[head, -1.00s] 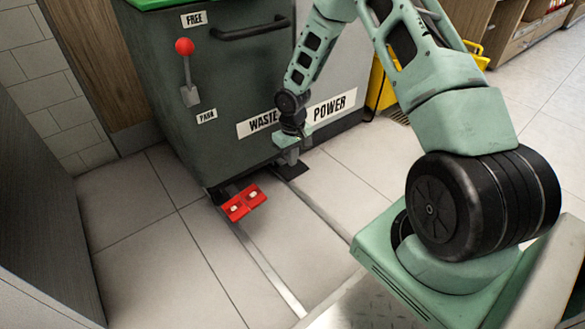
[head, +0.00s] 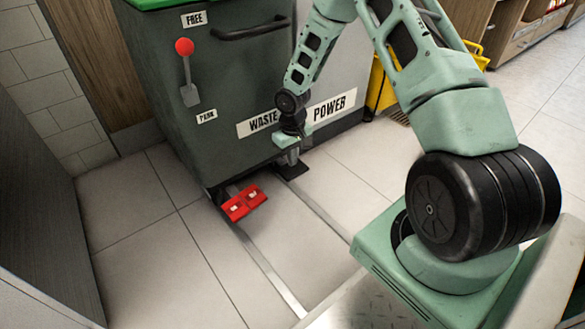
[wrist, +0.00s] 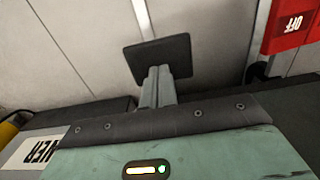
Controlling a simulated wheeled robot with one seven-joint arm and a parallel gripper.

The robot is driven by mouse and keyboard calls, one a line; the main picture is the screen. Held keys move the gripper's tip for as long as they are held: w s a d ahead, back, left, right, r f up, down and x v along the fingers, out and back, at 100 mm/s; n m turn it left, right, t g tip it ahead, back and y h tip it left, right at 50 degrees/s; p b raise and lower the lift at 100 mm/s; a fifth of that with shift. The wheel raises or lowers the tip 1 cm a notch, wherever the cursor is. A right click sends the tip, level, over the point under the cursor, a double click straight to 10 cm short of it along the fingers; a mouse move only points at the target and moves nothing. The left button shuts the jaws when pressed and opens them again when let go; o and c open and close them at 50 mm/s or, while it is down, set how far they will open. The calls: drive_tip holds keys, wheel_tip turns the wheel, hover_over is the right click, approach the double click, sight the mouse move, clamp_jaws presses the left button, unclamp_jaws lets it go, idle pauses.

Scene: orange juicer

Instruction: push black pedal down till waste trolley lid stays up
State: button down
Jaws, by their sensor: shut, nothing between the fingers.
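The waste trolley (head: 225,95) is a dark grey-green bin with a "WASTE" label. Only the front edge of its green lid (head: 165,3) shows at the top of the head view, so I cannot tell the lid's full state. The black pedal (head: 293,172) is a flat dark plate low at the trolley's front right; it also shows in the wrist view (wrist: 172,54). My gripper (head: 292,157) points down over the pedal. In the wrist view its grey fingers (wrist: 158,73) are together, with tips overlapping the plate. I cannot tell whether they touch it.
A red pedal (head: 243,204) sits left of the black one, marked "OFF" in the wrist view (wrist: 293,25). A red-knobbed lever (head: 187,75) and a black handle (head: 250,30) are on the trolley front. Metal floor rails (head: 265,262) run forward; tiled floor is clear at left.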

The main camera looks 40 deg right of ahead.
sight(293, 168)
drive_tip(key=shift+f, duration=0.2)
drive_tip(key=shift+f+b, duration=1.25)
drive_tip(key=shift+f, duration=1)
drive_tip(key=shift+r, duration=0.1)
wheel_tip(293, 168, up, 8)
drive_tip(key=p, duration=0.8)
idle(0.5)
